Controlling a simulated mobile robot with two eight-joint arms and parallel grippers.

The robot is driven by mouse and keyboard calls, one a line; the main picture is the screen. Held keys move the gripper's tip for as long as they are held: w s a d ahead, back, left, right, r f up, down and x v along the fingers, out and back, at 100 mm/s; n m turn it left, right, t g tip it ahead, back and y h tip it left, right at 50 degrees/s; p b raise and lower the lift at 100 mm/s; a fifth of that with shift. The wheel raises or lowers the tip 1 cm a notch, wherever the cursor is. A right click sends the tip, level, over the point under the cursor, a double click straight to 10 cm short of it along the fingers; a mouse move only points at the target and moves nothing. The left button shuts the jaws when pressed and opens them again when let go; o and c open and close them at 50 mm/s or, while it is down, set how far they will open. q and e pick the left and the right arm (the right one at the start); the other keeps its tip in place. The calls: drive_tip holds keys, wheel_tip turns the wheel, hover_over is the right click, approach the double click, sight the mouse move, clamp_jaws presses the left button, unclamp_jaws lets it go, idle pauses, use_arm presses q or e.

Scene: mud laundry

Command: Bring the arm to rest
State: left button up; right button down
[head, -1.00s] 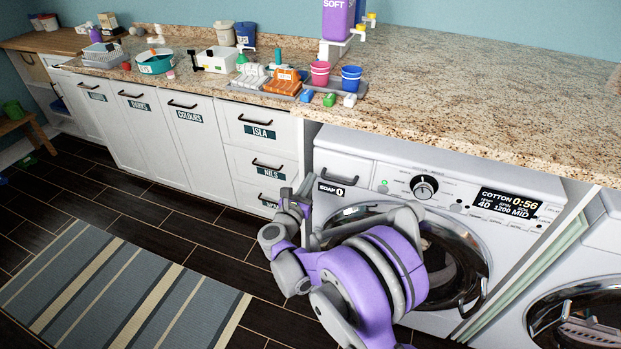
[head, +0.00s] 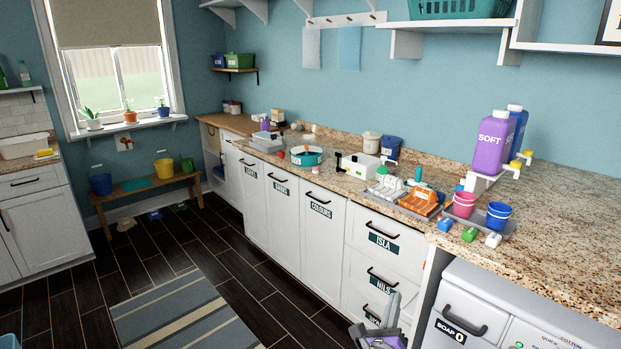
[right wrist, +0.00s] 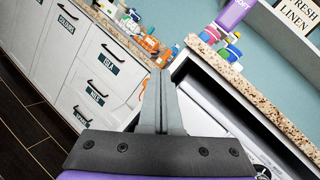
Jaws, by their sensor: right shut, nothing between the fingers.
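My right gripper (head: 390,312) shows at the bottom of the head view, in front of the lower drawers beside the washing machine (head: 470,315). In the right wrist view its fingers (right wrist: 160,85) are together, with nothing between them. They point toward the counter edge and the drawer fronts, and I see no contact. Only the top of my right arm shows in the head view. My left gripper is in neither view.
A granite counter (head: 560,230) carries purple and blue bottles, cups, a teal basin (head: 300,156) and several small items. White cabinets (head: 270,210) run below. A striped rug (head: 170,310) lies on the dark floor, which is otherwise mostly open. A bench (head: 145,190) stands under the window.

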drive_tip(key=s+a+r+n+g+y+p, duration=0.15)
drive_tip(key=s+a+n+y, duration=0.3)
drive_tip(key=n, duration=0.65)
drive_tip(key=s+a+n+g+y+p, duration=0.15)
drive_tip(key=s+a+n+y, duration=0.35)
drive_tip(key=n, duration=0.6)
drive_tip(key=s+d+f+n+g, duration=0.2)
drive_tip(key=s+f+n+g, duration=0.1)
drive_tip(key=s, duration=0.3)
drive_tip(key=s+d+f+n+g+h+p, duration=0.1)
drive_tip(key=s+d+f+n+g, duration=0.1)
drive_tip(key=s+n, duration=0.3)
drive_tip(key=s+d+f+n+g, duration=0.2)
drive_tip(key=s+f+n+g, duration=0.2)
drive_tip(key=s, duration=0.3)
drive_tip(key=shift+s+d+f, duration=0.25)
drive_tip(key=shift+d+f, duration=0.05)
drive_tip(key=shift+f, duration=0.05)
